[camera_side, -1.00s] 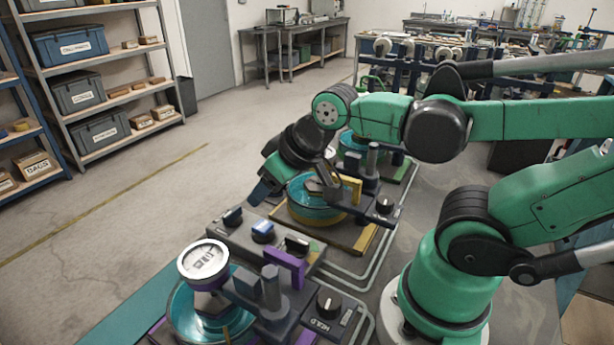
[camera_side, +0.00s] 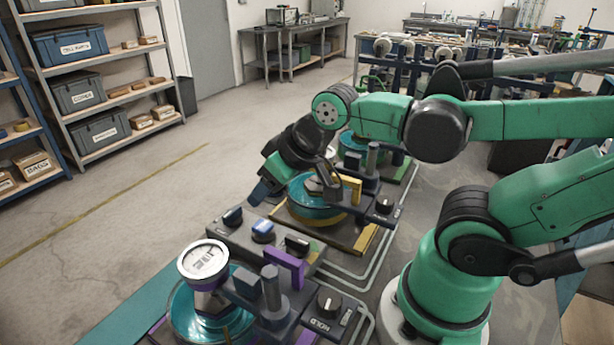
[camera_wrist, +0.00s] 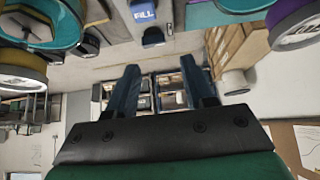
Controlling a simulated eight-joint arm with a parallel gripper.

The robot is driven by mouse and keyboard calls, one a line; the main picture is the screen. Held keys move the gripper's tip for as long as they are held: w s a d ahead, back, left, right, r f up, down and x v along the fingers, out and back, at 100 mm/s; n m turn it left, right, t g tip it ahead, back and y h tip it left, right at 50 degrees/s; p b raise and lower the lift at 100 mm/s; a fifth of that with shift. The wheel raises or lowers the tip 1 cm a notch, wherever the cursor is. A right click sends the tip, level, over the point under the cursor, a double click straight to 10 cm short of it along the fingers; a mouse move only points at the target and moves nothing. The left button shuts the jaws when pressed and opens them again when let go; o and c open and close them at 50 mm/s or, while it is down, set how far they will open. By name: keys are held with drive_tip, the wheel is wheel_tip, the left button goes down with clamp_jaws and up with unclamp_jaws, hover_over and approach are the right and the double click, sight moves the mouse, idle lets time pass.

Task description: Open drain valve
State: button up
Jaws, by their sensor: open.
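My gripper (camera_side: 264,190) hangs above the middle station, left of its teal round vessel (camera_side: 312,205). In the wrist view my gripper (camera_wrist: 160,70) shows its two dark fingers spread apart with nothing between them. A grey control block (camera_side: 225,240) in front of the gripper carries a dark knob (camera_side: 233,216), a blue knob (camera_side: 262,231) and a dark knob with green below it (camera_side: 297,244). The wrist view shows a blue part labelled FILL (camera_wrist: 143,12), clear of the fingers. I cannot read a drain label, so I cannot tell which control is the drain valve.
A gauge (camera_side: 204,262) rises over the teal vessel of the near station. A purple bracket (camera_side: 287,265) and a knob marked HOLD (camera_side: 328,302) stand beside it. A yellow bracket (camera_side: 352,188) stands close right of the gripper. Open floor (camera_side: 100,235) lies left.

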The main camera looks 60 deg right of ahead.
drive_tip(key=n+g, duration=0.7)
drive_tip(key=n, duration=1)
hover_over(232, 211)
wheel_tip(232, 211, down, 3)
drive_tip(key=shift+s+f, duration=0.15)
drive_tip(key=shift+f+n, duration=0.45)
drive_tip(key=shift+n, duration=0.05)
drive_tip(key=shift+f, duration=2.6)
clamp_jaws()
